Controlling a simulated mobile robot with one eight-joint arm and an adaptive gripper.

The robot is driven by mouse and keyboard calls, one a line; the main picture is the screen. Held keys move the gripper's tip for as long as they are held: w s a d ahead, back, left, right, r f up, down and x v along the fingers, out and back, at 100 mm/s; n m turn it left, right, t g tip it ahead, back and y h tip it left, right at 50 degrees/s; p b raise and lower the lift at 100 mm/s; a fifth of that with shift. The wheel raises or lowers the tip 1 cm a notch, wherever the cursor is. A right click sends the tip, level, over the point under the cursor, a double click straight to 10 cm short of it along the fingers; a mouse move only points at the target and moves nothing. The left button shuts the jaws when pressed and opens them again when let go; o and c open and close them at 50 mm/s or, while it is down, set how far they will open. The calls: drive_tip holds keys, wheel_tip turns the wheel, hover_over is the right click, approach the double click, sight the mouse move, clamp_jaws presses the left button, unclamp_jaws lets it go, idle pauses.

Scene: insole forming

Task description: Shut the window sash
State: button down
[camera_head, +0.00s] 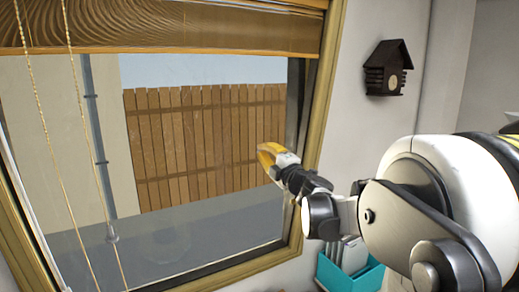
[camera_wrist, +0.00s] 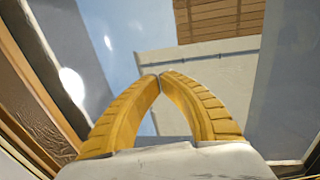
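The window fills the left and middle of the head view, with a wooden frame (camera_head: 325,82) around it. A dark upright edge (camera_head: 296,100), which looks like part of the sash, runs just inside the frame's right side. I cannot tell how far the sash stands open. My gripper (camera_head: 264,153) is in front of the opening, near its right side. In the wrist view its yellow fingers (camera_wrist: 160,77) meet at the tips with nothing seen between them. A pane with bright reflections (camera_wrist: 108,42) shows there; contact with the fingers cannot be told.
A wooden blind (camera_head: 170,28) hangs across the top, with beaded cords (camera_head: 44,120) at the left. A dark birdhouse-shaped box (camera_head: 388,68) is on the right wall. A teal holder (camera_head: 345,278) with papers stands below my arm. A plank fence (camera_head: 205,140) is outside.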

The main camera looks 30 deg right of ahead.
sight(247, 138)
drive_tip(key=w, duration=0.3)
drive_tip(key=w+r+p, duration=0.1)
drive_tip(key=w, duration=0.2)
drive_tip(key=w+p, duration=0.1)
drive_tip(key=w, duration=0.1)
drive_tip(key=shift+w+d+r, duration=0.1)
drive_tip(key=shift+w+r, duration=0.1)
drive_tip(key=shift+w, duration=0.45)
drive_tip(key=w+r, duration=0.1)
drive_tip(key=w, duration=1)
drive_tip(key=shift+w+d, duration=0.2)
drive_tip(key=shift+w, duration=0.15)
drive_tip(key=shift+s+a+b, duration=0.1)
drive_tip(key=shift+b, duration=0.25)
